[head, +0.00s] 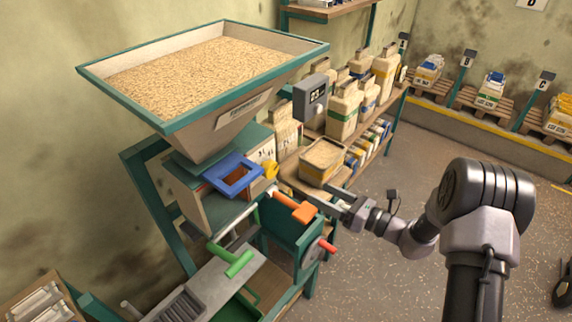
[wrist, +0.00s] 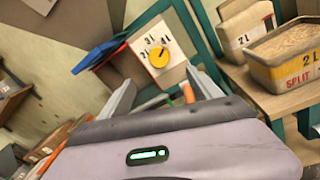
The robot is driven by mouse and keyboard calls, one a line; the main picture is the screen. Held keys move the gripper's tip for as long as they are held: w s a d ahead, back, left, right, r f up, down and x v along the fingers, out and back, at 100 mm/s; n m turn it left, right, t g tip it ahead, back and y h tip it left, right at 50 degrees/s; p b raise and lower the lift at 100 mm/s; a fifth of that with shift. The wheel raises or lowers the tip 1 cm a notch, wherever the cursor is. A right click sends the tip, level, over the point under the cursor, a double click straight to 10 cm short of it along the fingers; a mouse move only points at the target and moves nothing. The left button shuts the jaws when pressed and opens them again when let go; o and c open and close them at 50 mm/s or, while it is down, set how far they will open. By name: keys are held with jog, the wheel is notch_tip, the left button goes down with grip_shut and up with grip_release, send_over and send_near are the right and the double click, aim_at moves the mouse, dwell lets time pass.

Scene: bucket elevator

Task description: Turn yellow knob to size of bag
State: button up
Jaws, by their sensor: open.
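The yellow knob (wrist: 158,58) sits on a white dial plate (wrist: 172,72) with several litre marks around it, in the wrist view. Its exact setting is too small to tell. In the head view the yellow knob (head: 271,170) shows side-on beside the blue frame, under the hopper. My gripper (wrist: 158,82) is open and empty, its fingers spread below and to either side of the dial, apart from the knob. In the head view my gripper (head: 318,198) is to the right of the knob. A paper bag (wrist: 245,32) with a partly readable litre label stands right of the dial.
A yellow-and-white bin of grain (wrist: 287,55), labelled SPLIT, stands close on the right shelf. An orange handle (head: 292,206), a blue frame (head: 232,176) and a green handle (head: 232,260) jut out near the knob. Open floor lies around my arm.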

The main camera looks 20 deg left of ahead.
aim_at(273, 171)
jog(key=b+x, duration=0.2)
jog(key=x, duration=1.4)
jog(key=shift+s+a+f, duration=0.1)
jog(key=shift+a, duration=0.15)
jog(key=c, duration=1.4)
jog(key=shift+o, duration=0.2)
jog(key=shift+n+b, duration=0.3)
jog(key=shift+b, duration=0.05)
jog(key=n+b, duration=0.4)
jog(key=n, duration=0.1)
jog(key=shift+f, duration=0.15)
jog(key=n+h+b, duration=0.1)
jog(key=n+b, duration=0.2)
jog(key=shift+b, duration=0.35)
jog(key=n+b, duration=0.2)
jog(key=shift+s+n, duration=0.1)
jog(key=shift+n, duration=0.2)
jog(key=shift+b, duration=0.45)
